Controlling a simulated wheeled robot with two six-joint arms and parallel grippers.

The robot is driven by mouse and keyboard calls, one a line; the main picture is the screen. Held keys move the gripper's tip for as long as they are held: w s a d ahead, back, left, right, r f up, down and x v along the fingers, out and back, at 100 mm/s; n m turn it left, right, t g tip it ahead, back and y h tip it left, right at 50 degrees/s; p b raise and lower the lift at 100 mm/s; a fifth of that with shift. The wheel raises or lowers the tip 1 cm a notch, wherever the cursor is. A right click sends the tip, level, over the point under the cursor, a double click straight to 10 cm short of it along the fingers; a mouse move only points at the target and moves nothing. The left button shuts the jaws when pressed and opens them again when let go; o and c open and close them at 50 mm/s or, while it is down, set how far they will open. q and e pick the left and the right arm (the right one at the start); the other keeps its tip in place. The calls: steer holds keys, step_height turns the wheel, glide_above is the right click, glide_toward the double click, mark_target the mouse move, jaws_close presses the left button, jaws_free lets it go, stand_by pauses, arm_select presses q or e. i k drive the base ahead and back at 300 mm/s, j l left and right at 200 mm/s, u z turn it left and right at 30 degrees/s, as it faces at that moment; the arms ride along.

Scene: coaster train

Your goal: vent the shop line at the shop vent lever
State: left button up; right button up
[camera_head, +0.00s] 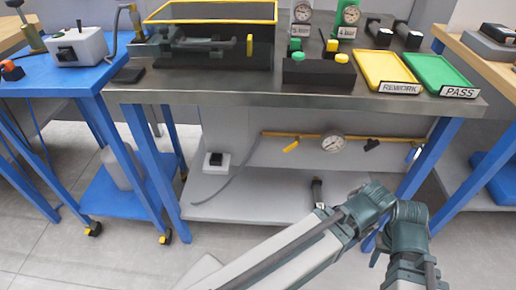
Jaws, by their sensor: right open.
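Under the middle bench a yellow pipe (300,135) runs along the back panel with a round gauge (332,144). A yellow lever (291,146) hangs slanted from the pipe, left of the gauge. A small black handle (371,145) sits right of the gauge. No label shows which one is the shop vent lever. My right wrist and gripper (412,272) are at the lower right, in front of the bench and well below the pipe, touching neither lever. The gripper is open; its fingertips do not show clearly.
The bench top (225,97) overhangs the pipe, with a lower shelf (250,200) beneath. A black-and-white switch box (216,161) and a dark upright piece (317,191) are low down. Blue legs (422,160) bound the right side. Yellow (370,64) and green (425,66) trays sit above.

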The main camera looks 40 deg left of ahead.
mark_target(298, 138)
steer(key=k+j, duration=0.25)
steer(key=j, duration=0.2)
steer(key=k+j, duration=0.25)
steer(key=j, duration=0.2)
steer(key=k+j, duration=0.2)
steer(key=j, duration=0.25)
steer(key=k+j, duration=0.25)
steer(key=j, duration=0.2)
steer(key=z, duration=0.05)
